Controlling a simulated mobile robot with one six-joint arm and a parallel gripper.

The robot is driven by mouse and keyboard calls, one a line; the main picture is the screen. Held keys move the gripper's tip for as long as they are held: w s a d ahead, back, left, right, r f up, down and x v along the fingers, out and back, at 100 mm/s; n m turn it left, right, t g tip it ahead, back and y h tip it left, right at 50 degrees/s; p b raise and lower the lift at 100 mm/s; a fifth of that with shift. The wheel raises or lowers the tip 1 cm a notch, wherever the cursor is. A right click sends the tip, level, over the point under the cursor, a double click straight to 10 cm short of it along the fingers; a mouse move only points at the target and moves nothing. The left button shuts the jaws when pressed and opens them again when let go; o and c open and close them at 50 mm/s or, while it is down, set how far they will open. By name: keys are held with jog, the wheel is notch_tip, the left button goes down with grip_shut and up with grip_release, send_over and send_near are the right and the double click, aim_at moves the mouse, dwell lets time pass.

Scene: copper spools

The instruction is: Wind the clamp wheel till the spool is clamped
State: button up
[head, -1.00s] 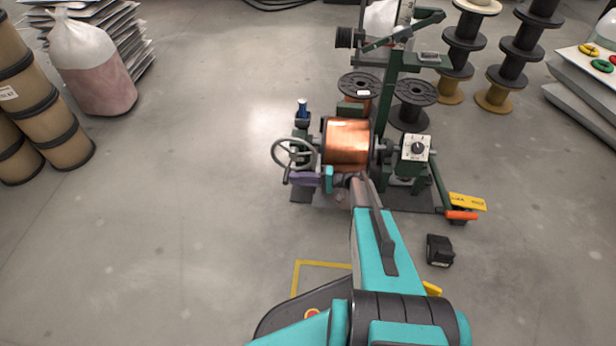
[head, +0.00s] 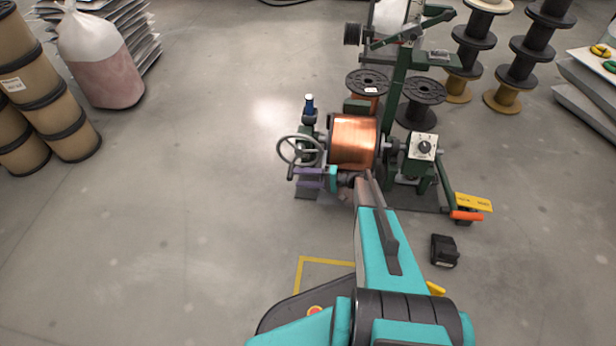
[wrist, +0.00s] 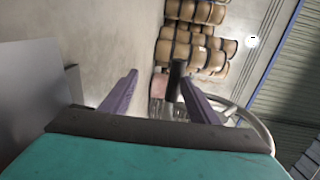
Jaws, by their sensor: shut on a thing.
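The copper spool (head: 353,142) sits in the green winding stand in the head view, between a left-hand support and the grey dial box (head: 424,147). The grey spoked clamp wheel (head: 281,146) is at the left of the stand. My gripper (head: 299,173) is at the wheel's lower edge, its purple fingers pointing left. It is shut on the wheel's dark crank handle (head: 290,173). In the wrist view the black handle (wrist: 175,80) shows between the fingers of my gripper (wrist: 158,78), by the right finger. The wheel's rim (wrist: 262,128) shows at right. My arm hides part of the stand's front.
A black box (head: 444,250) lies on the floor to the right of my arm. An orange-ended pedal (head: 466,215) sticks out at the stand's right. Dark spools (head: 420,92) stand behind. Brown drums (head: 68,128) and a bag (head: 105,75) are at left. The floor left of the wheel is clear.

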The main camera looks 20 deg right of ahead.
jog(key=shift+s+f, duration=0.2)
jog(key=shift+f, duration=0.35)
jog(key=p+v, duration=0.1)
jog(key=v, duration=0.3)
jog(key=p+v, duration=0.1)
jog(key=v, duration=0.4)
jog(key=r+p+v, duration=0.1)
jog(key=v, duration=0.3)
jog(key=shift+d, duration=0.35)
